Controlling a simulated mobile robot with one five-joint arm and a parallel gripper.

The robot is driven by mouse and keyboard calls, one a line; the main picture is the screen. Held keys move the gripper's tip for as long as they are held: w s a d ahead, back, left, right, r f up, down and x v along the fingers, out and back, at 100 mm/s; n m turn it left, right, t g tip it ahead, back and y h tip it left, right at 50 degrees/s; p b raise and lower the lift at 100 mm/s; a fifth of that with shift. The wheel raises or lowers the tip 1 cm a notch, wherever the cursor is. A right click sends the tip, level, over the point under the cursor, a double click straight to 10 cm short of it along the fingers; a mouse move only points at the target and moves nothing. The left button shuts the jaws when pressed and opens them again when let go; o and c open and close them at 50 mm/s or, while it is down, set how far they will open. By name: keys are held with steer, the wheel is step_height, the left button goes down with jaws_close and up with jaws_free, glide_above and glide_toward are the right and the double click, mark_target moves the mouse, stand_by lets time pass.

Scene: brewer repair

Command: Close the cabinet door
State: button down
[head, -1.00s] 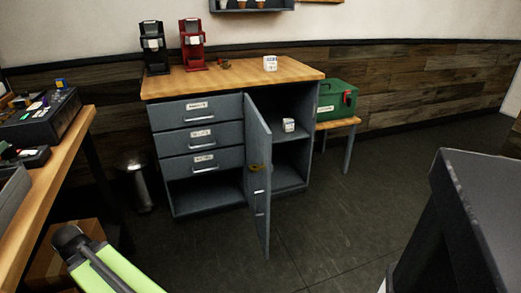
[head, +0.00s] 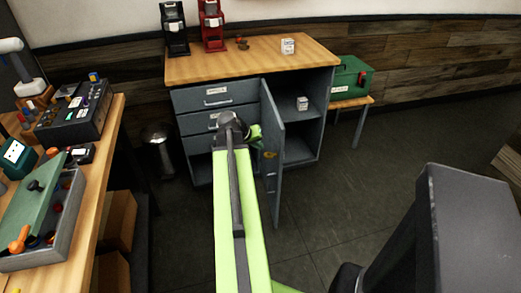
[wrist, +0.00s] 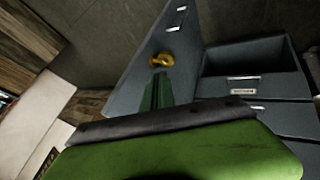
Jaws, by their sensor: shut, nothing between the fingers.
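The grey cabinet door (head: 275,190) stands wide open, swung out from the cabinet front. Its brass handle (head: 269,154) is on the face toward the left. In the wrist view the door (wrist: 140,85) and its brass handle (wrist: 161,60) lie just beyond the fingers. My gripper (head: 258,133) is at the left of the door, close to that face and partly hidden by my arm. In the wrist view the gripper (wrist: 158,88) is shut and empty, its tips just short of the handle. I cannot tell whether they touch the door.
A workbench (head: 111,150) stands at left, a bin (head: 158,150) beside the cabinet. The floor (head: 330,205) right of the door is clear.

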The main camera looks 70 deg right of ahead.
mark_target(278, 153)
steer(key=shift+s+d+f+b, duration=0.75)
steer(key=shift+d+f, duration=0.15)
steer(key=shift+d, duration=0.1)
steer(key=shift+s+d+f+b, duration=0.6)
steer(key=shift+s+d+f, duration=0.15)
steer(key=shift+d+f, duration=0.25)
steer(key=shift+s+d+f+b, duration=0.75)
steer(key=shift+d+f, duration=0.1)
steer(key=shift+d, duration=0.15)
